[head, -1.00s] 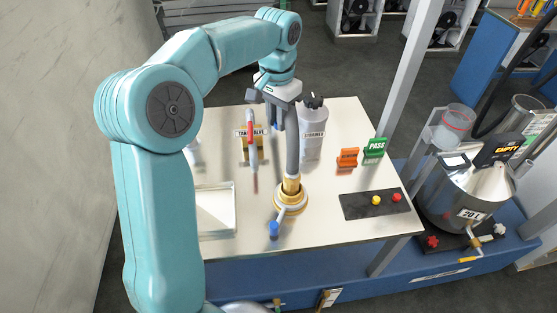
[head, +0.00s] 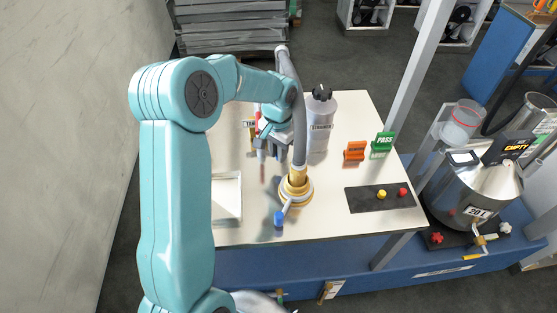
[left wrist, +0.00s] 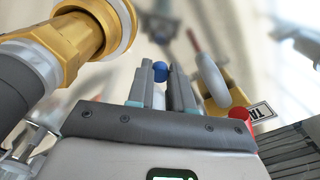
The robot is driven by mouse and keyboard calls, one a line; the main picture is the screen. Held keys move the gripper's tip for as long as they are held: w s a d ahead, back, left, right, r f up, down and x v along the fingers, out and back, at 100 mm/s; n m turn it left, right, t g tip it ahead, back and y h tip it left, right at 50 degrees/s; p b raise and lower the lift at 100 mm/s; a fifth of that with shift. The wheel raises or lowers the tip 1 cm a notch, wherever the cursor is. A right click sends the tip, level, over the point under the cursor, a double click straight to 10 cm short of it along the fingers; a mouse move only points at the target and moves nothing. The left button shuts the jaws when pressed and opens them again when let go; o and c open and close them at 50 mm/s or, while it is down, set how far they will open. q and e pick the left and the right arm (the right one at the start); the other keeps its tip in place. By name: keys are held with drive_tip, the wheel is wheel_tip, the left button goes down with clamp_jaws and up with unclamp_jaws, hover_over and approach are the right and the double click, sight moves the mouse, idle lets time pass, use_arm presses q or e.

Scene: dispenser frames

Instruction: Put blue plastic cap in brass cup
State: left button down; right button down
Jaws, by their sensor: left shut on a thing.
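The blue plastic cap (left wrist: 160,70) shows as a small rounded blue piece between my left fingertips in the left wrist view. My left gripper (left wrist: 160,88) is shut on it; in the head view the gripper (head: 273,150) is low over the table, left of the grey hose. The cap is mostly hidden by the fingers there. A brass fitting (head: 297,186), apparently the brass cup, stands on the table just right and in front of the gripper, with the hose rising from it. It also shows in the left wrist view (left wrist: 85,35). My right gripper is not in view.
The grey hose (head: 300,120) stands close to my gripper. A grey bottle (head: 320,128) is behind it. A blue-tipped lever (head: 279,218) sits in front of the fitting.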

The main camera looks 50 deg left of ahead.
sight(279, 170)
use_arm(q)
wheel_tip(279, 170, down, 4)
drive_tip(key=shift+d+r, duration=0.1)
drive_tip(key=shift+f, duration=0.4)
drive_tip(key=shift+r, duration=0.1)
drive_tip(key=c, duration=1)
unclamp_jaws()
drive_tip(key=shift+w+f, duration=0.1)
drive_tip(key=shift+f, duration=0.15)
drive_tip(key=shift+r, duration=0.15)
